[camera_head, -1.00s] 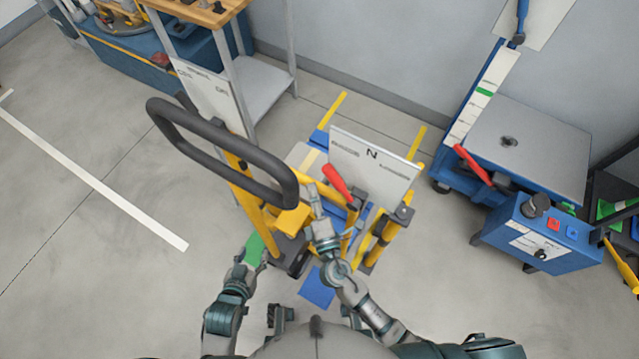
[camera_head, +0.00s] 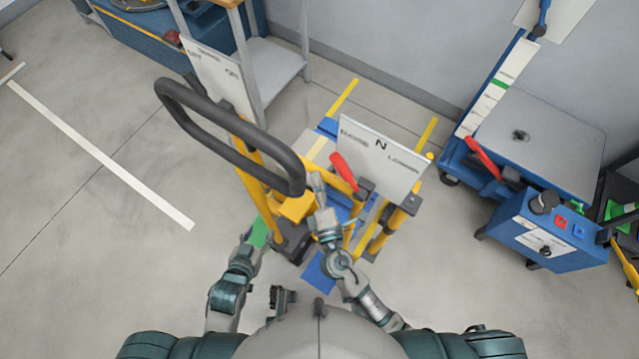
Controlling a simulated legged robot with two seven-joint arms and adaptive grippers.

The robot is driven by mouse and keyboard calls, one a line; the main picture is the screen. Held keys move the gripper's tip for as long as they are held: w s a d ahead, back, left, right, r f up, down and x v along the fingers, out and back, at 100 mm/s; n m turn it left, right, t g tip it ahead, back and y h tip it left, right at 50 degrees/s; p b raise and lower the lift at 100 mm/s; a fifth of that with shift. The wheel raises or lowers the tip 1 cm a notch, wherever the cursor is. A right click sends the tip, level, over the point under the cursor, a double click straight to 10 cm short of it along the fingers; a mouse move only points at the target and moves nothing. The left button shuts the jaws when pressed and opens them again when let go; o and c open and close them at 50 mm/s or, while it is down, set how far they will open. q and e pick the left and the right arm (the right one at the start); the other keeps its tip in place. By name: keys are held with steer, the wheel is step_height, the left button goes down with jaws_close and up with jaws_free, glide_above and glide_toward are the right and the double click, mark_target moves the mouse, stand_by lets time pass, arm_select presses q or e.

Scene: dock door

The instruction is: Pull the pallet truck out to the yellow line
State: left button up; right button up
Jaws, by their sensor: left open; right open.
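The pallet truck stands in the centre of the head view, with a black loop handle (camera_head: 232,160), a yellow mast (camera_head: 252,185), a red lever (camera_head: 344,172) and a white sign plate (camera_head: 383,160). My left gripper (camera_head: 256,237) is open, low beside the truck's left side near a green part; I cannot tell whether it touches. My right gripper (camera_head: 322,200) is open, in front of the truck's yellow parts below the red lever; contact is unclear. Two yellow strips, left (camera_head: 343,97) and right (camera_head: 423,137), show beyond the truck towards the wall; which is the yellow line is unclear.
A white floor line (camera_head: 105,158) runs across clear floor at left. A shelf stand (camera_head: 272,65) is behind the handle. A blue lift table with a grey top (camera_head: 540,135) and a blue control box (camera_head: 545,235) stand at right. The wall is behind.

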steer(key=v, duration=1.2)
steer(key=shift+w, duration=0.1)
